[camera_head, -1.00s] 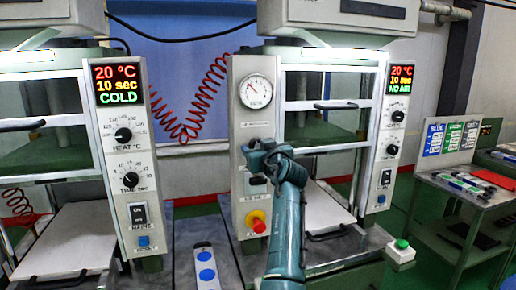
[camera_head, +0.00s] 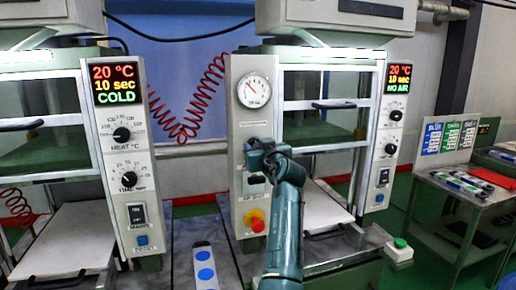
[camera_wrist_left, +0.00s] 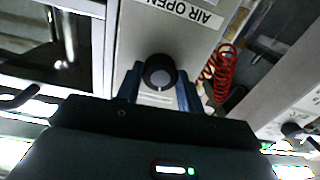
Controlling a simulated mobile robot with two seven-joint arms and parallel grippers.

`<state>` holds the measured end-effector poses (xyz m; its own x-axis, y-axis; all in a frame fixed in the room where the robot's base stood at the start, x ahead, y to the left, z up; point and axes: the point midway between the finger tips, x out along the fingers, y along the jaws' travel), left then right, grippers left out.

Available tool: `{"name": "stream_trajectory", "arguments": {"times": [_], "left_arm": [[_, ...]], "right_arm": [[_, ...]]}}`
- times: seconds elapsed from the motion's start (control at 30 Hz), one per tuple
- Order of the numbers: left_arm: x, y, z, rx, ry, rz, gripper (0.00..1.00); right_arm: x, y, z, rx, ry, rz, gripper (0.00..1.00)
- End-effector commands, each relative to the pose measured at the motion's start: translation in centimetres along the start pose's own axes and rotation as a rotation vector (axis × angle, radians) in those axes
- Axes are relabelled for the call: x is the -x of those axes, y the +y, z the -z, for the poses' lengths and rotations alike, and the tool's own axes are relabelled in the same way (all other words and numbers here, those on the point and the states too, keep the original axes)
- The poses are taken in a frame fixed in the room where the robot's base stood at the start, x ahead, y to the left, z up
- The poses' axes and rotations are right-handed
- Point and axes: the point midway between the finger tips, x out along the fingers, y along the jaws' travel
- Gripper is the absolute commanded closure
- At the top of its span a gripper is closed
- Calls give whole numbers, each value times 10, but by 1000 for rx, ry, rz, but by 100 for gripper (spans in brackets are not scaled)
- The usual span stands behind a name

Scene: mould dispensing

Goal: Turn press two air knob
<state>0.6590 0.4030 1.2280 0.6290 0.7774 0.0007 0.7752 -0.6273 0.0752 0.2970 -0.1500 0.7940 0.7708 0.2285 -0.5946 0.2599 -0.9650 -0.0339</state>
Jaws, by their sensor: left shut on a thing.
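Press two is the right-hand press in the head view, with a grey left column (camera_head: 238,185) and a round gauge (camera_head: 254,90). Its display (camera_head: 398,79) reads 20 °C, 10 sec, NO AIR. My left gripper (camera_head: 256,153) is at this column below the gauge and hides the air knob in the head view. In the left wrist view, the black round air knob (camera_wrist_left: 160,73) sits between the blue fingers, which are shut on it, beside an "AIR OPEN" label (camera_wrist_left: 183,12). The knob's turn angle is hard to tell. My right gripper is out of view.
A red emergency button (camera_head: 257,224) is just below the gripper. Press one's panel (camera_head: 123,190) stands to the left, its display reading COLD. A red coiled hose (camera_head: 205,95) hangs between the presses. A metal side table (camera_head: 465,195) with markers is at the right.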

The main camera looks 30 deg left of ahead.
Motion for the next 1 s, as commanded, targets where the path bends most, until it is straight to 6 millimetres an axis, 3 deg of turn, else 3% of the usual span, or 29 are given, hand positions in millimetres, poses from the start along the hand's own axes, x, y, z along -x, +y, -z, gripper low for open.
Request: {"name": "stream_trajectory", "arguments": {"times": [1.0], "left_arm": [[0, 0, 1, -690, 20, -1, 85]], "right_arm": [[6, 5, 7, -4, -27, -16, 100]]}}
